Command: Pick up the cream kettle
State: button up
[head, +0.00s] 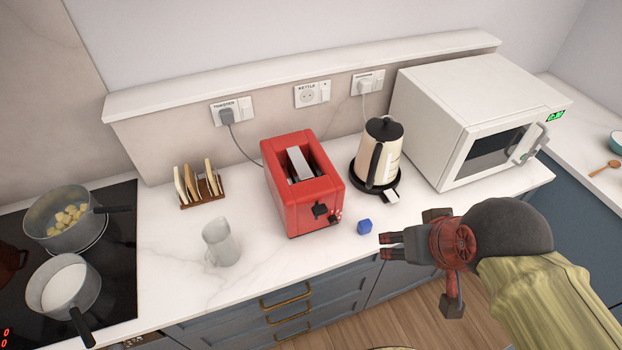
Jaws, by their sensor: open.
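The cream kettle (391,171) stands upright on its round black base (357,191) on the white marble counter, between the red toaster and the microwave. It has a black lid and a black handle on its left front side. My gripper (381,246) comes in from the right at the counter's front edge. It is open and empty, with its fingers pointing left. It is in front of the kettle and apart from it.
The red toaster (311,199) stands left of the kettle, the white microwave (455,130) right. A glass jug (221,243), toast rack (203,200) and hob with two pans (69,235) are further left.

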aim_at(376, 163)
jog(key=i+z, duration=0.15)
jog(key=z, duration=0.2)
jog(key=i+j+z, duration=0.15)
jog(key=z, duration=0.15)
jog(key=i+j+z, duration=0.15)
jog(key=z, duration=0.2)
